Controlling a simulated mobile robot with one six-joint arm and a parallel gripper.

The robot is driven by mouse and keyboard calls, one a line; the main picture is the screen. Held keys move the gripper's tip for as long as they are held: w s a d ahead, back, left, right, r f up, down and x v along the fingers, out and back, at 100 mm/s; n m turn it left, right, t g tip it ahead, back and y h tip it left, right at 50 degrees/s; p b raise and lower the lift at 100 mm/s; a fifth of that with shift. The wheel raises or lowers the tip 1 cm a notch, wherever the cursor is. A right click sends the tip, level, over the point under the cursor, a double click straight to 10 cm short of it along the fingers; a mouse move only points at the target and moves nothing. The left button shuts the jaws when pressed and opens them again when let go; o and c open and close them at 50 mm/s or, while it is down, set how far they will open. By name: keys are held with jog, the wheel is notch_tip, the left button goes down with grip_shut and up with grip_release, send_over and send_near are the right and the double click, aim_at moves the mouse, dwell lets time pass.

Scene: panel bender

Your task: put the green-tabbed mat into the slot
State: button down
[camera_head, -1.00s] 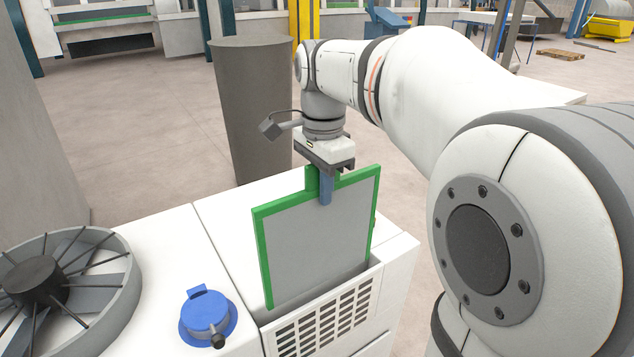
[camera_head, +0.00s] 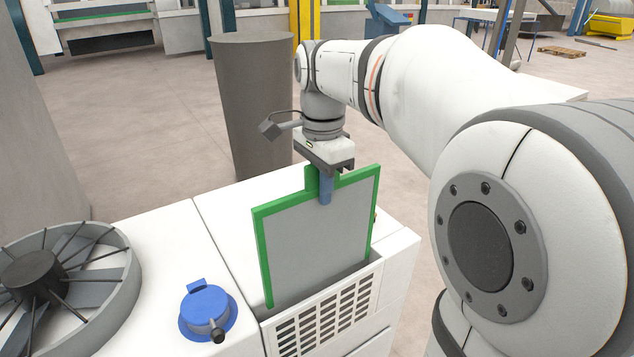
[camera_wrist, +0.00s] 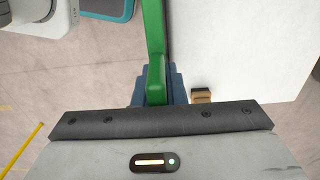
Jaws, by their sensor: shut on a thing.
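The green-tabbed mat (camera_head: 312,246) is a grey panel with a green frame and a green tab at its top. My gripper (camera_head: 325,190) is shut on the tab from above and holds the mat upright. In the wrist view the blue fingers (camera_wrist: 178,88) sit around the green tab (camera_wrist: 155,78). The slot (camera_head: 345,282) is the recess in the top of the white cabinet, behind the grille. The mat's lower edge is at or in this recess; its bottom is partly hidden by the grille wall, so I cannot tell how deep it is.
A blue round cap (camera_head: 207,311) and a large fan (camera_head: 62,283) are on the white cabinet top to the left. A tall grey bin (camera_head: 250,105) stands on the floor behind the cabinet. A white grille (camera_head: 325,318) forms the recess's front.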

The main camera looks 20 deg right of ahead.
aim_at(321, 280)
jog(key=shift+f+b, duration=6.85)
jog(key=shift+f, duration=3)
jog(key=c, duration=1.4)
grip_release()
jog(key=shift+r, duration=0.1)
notch_tip(321, 280, up, 8)
